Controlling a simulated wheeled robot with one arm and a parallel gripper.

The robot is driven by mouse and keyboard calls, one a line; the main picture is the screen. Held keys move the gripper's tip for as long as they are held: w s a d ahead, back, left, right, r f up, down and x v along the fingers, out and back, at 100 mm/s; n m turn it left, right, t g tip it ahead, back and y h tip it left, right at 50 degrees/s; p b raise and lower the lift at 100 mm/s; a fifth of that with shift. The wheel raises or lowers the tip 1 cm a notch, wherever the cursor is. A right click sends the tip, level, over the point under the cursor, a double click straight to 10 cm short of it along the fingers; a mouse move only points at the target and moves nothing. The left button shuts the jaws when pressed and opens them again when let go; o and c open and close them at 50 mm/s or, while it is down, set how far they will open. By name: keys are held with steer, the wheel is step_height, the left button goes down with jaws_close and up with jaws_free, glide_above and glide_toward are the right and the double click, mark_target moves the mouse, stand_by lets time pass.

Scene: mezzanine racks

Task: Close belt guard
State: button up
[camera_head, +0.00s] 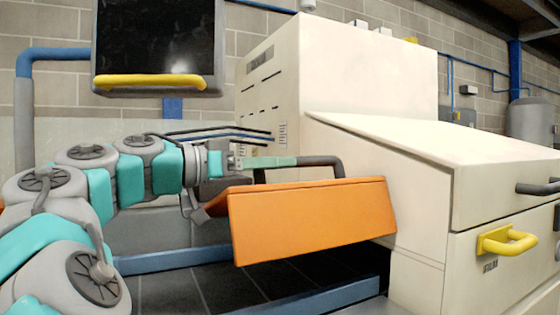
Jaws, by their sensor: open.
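The belt guard appears to be the orange panel (310,220), which juts out from the cream machine in the middle of the head view. It is tilted, with its front face toward me. A dark bar handle (338,166) shows above its top edge. My gripper (290,161) reaches in from the left, just above the panel's top edge, with its pale green fingers pointing right toward the handle. The gripper is open. Whether a finger touches the handle cannot be told. The panel's hinge side is hidden.
The cream machine (335,75) fills the back and right. A drawer with a yellow handle (508,240) and a lid with a dark handle (537,188) are at the right. A dark screen-like panel (155,40) hangs at upper left. Blue rails (310,297) run low across the floor.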

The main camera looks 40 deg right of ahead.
steer(key=shift+x, duration=0.8)
steer(key=shift+c, duration=0.3)
jaws_close()
stand_by(0.6)
